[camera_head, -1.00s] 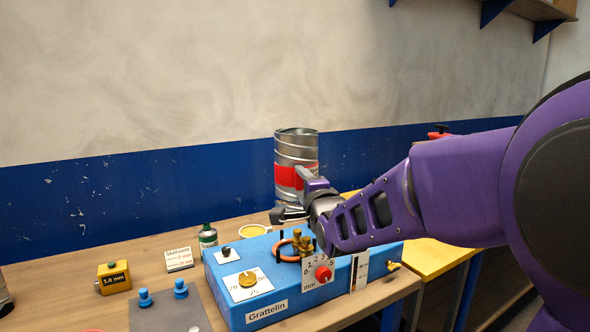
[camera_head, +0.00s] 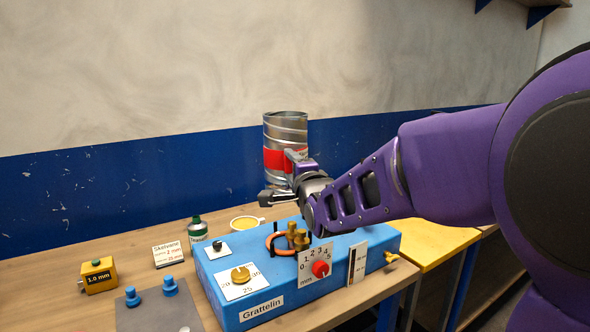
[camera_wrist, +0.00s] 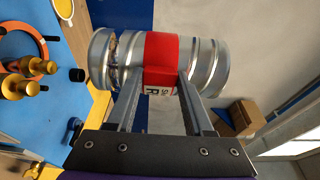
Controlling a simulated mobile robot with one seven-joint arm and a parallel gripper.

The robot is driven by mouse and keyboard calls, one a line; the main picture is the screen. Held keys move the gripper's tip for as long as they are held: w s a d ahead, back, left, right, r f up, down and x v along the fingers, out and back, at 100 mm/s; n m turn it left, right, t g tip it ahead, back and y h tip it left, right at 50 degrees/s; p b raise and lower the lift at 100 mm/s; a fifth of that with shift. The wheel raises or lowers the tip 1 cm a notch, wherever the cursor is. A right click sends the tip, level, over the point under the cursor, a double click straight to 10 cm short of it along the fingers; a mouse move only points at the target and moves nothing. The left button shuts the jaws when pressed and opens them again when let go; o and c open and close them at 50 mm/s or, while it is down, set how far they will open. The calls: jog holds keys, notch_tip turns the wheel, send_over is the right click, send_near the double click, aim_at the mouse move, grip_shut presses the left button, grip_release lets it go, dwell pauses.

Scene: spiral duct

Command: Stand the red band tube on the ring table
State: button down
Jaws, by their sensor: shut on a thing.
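The red band tube (camera_head: 286,130) is a silver spiral duct piece with a red band around its middle. It is upright in the head view, held above the bench behind the blue machine. My gripper (camera_head: 282,183) is shut on it at the red band. In the wrist view the tube (camera_wrist: 208,66) lies across the picture, with my gripper's two fingers (camera_wrist: 160,80) at the band and a white label partly visible. An orange ring (camera_head: 277,244) lies on top of the blue machine (camera_head: 215,270) beside brass knobs; I cannot tell whether this is the ring table.
The blue Grattelin machine carries dials, a red knob and a scale. Left of it are a green bottle (camera_head: 196,229), a Skatvane card (camera_head: 168,254), a yellow block (camera_head: 98,277) and blue knobs (camera_head: 170,287). A yellow table (camera_head: 430,247) stands right.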

aim_at(286, 193)
jog(key=shift+f+b, duration=2.65)
jog(key=shift+f, duration=0.2)
jog(key=shift+b, duration=0.8)
jog(key=shift+f+b, duration=0.8)
jog(key=shift+f, duration=0.35)
notch_tip(286, 193, down, 6)
jog(key=shift+f, duration=0.25)
dwell(1.7)
jog(key=shift+c, duration=1)
grip_release()
jog(key=shift+f, duration=0.15)
jog(key=shift+f, duration=0.25)
